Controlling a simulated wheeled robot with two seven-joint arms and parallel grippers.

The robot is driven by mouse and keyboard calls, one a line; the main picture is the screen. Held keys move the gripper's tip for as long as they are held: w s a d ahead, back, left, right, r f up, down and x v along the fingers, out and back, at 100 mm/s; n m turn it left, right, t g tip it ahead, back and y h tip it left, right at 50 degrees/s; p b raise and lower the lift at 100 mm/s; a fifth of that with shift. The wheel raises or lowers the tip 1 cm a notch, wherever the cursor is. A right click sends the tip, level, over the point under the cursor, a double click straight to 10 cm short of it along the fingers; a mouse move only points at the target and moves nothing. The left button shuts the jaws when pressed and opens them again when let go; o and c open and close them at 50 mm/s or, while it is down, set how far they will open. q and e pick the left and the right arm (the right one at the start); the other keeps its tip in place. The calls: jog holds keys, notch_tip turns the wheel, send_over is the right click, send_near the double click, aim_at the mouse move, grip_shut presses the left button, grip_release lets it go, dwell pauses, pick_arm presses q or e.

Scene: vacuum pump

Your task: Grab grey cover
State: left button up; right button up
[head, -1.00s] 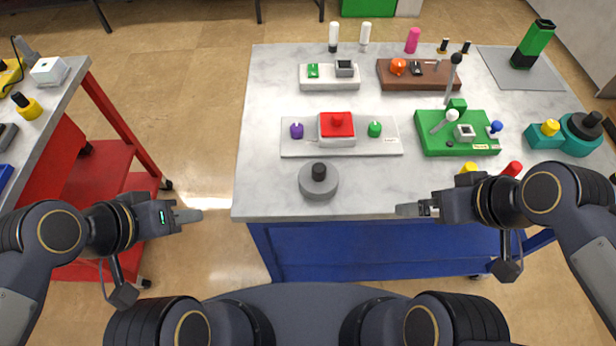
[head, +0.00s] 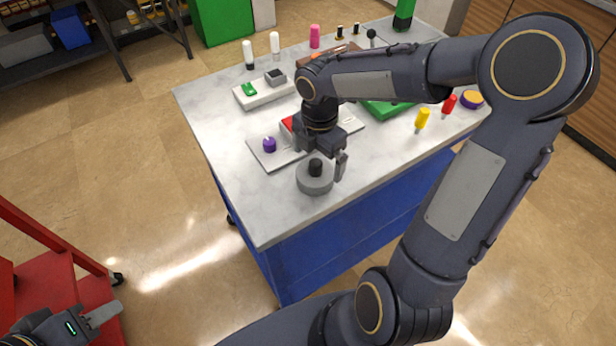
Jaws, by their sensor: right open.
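The grey cover (head: 312,183) is a round grey disc with a black knob on top. It lies near the front left corner of the marble-topped table (head: 235,200). My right gripper (head: 325,160) is over the back of the cover, close to the knob, with its fingers spread. One finger stands just right of the knob; the other is hard to make out against the gripper body. I cannot tell whether the fingers touch the cover. My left gripper (head: 102,314) is at the bottom left, away from the table, and its jaw gap is not clear.
Behind the cover is a grey plate (head: 268,158) with a purple knob (head: 269,145) and a red part mostly hidden by my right arm. A green block (head: 385,108) and yellow (head: 422,119) and red (head: 449,105) pieces lie to the right. A red cart (head: 40,250) stands left.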

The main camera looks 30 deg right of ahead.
aim_at(315, 172)
jog(key=f, duration=0.6)
jog(key=shift+w+a, duration=0.15)
jog(key=shift+w, duration=0.05)
jog(key=c, duration=0.9)
jog(key=shift+r, duration=0.2)
